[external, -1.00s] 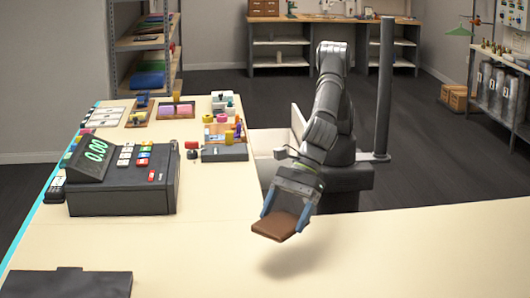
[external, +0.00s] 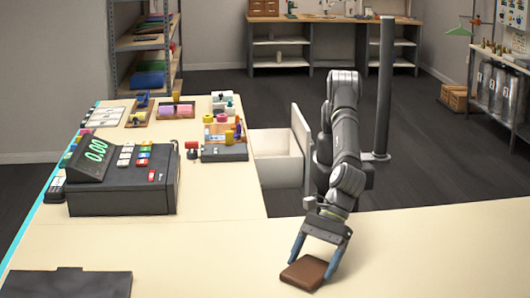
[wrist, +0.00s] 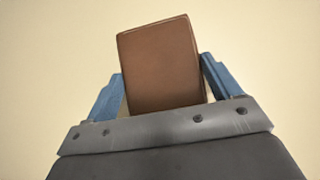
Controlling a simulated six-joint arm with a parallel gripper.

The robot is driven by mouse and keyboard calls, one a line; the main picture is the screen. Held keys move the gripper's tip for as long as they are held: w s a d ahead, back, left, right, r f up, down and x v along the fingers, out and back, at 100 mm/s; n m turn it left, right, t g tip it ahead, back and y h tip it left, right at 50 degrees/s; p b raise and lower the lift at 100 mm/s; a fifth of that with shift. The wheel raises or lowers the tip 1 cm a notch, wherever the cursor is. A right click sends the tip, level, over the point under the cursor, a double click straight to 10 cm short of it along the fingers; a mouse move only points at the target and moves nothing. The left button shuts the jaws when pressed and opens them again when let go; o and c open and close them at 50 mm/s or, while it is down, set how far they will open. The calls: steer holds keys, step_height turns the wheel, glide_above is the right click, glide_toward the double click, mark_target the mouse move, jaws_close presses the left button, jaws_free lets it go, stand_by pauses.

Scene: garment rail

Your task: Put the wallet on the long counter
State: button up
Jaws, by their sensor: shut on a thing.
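The wallet (external: 306,273) is a brown, flat, block-like piece in the front right part of the external view. My gripper (external: 312,264) is shut on it, with a blue finger on each side. The wallet is at or just above the pale counter top (external: 200,255); I cannot tell whether it touches. In the wrist view the wallet (wrist: 160,65) sticks out beyond the two blue fingers, with plain pale surface behind it.
A dark cash register (external: 125,180) stands on the left part of the counter. A dark flat panel (external: 68,284) lies at the front left. An open white drawer (external: 277,160) is beside my arm. The counter around the wallet is clear.

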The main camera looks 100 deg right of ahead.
steer(key=o, duration=1)
steer(key=shift+f, duration=0.15)
steer(key=shift+c, duration=0.2)
steer(key=shift+r, duration=0.3)
steer(key=v, duration=1.1)
steer(key=shift+s+d+r, duration=0.2)
steer(key=shift+s+d, duration=0.05)
